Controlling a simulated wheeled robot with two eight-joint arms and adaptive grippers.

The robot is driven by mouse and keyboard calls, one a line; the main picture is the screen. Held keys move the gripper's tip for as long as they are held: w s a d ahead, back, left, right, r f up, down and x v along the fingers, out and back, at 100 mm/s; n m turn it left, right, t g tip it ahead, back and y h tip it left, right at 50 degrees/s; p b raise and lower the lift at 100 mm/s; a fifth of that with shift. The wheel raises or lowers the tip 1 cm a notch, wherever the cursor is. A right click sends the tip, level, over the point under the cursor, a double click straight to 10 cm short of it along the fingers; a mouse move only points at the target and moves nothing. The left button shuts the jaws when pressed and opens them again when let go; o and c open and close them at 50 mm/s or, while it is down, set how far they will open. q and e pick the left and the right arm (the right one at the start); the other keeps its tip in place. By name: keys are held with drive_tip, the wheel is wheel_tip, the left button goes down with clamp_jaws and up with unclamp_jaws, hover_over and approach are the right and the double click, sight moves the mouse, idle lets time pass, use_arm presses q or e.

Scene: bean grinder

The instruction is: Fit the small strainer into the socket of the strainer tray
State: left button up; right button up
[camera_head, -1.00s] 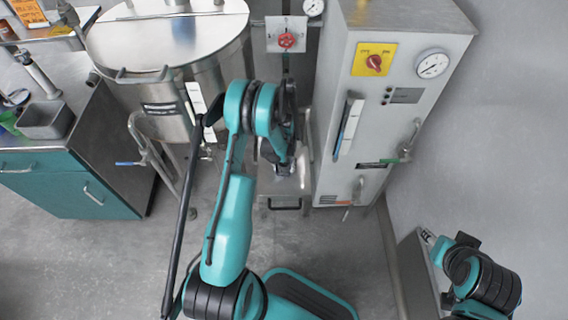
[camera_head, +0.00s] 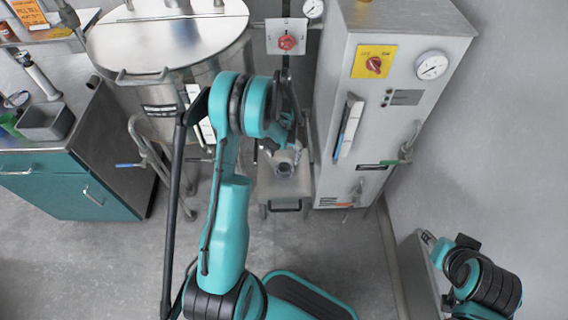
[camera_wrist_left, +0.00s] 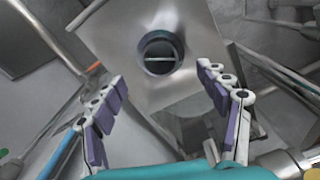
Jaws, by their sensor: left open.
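The strainer tray (camera_head: 291,187) is a pale metal box low between the vat and the grey cabinet; its flat top (camera_wrist_left: 124,28) fills the upper middle of the left wrist view. A dark round ring with a thin light bar across it (camera_wrist_left: 159,53) is in that top. I cannot tell whether it is the bare socket or the small strainer seated in it. My left gripper (camera_head: 284,150) is above the tray. In the wrist view its purple-padded fingers (camera_wrist_left: 163,84) are wide apart, empty, on either side below the ring.
A large steel vat (camera_head: 168,40) stands left of the tray, with pipes beside it. The grey cabinet (camera_head: 371,110) with gauge and handles stands close on the right. A teal counter (camera_head: 70,185) is at the far left. Open floor lies in front.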

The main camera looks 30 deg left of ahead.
use_arm(q)
drive_tip(key=shift+r, duration=2.25)
drive_tip(key=s+d+r+t, duration=0.1)
drive_tip(key=s+d+r, duration=0.15)
drive_tip(key=r, duration=0.35)
drive_tip(key=s+d+r+m+t, duration=0.1)
drive_tip(key=s+d+r, duration=0.15)
drive_tip(key=r, duration=0.25)
drive_tip(key=s+d+r+t, duration=0.1)
drive_tip(key=s+d+r, duration=0.1)
drive_tip(key=d+r, duration=0.3)
drive_tip(key=s+d+r+t, duration=0.2)
drive_tip(key=s, duration=0.4)
drive_tip(key=s+d+r+m+t, duration=0.1)
drive_tip(key=s+d+r+t, duration=0.1)
drive_tip(key=s, duration=0.3)
drive_tip(key=shift+s+d+r, duration=0.4)
drive_tip(key=shift+d+r, duration=0.1)
drive_tip(key=shift+d, duration=0.2)
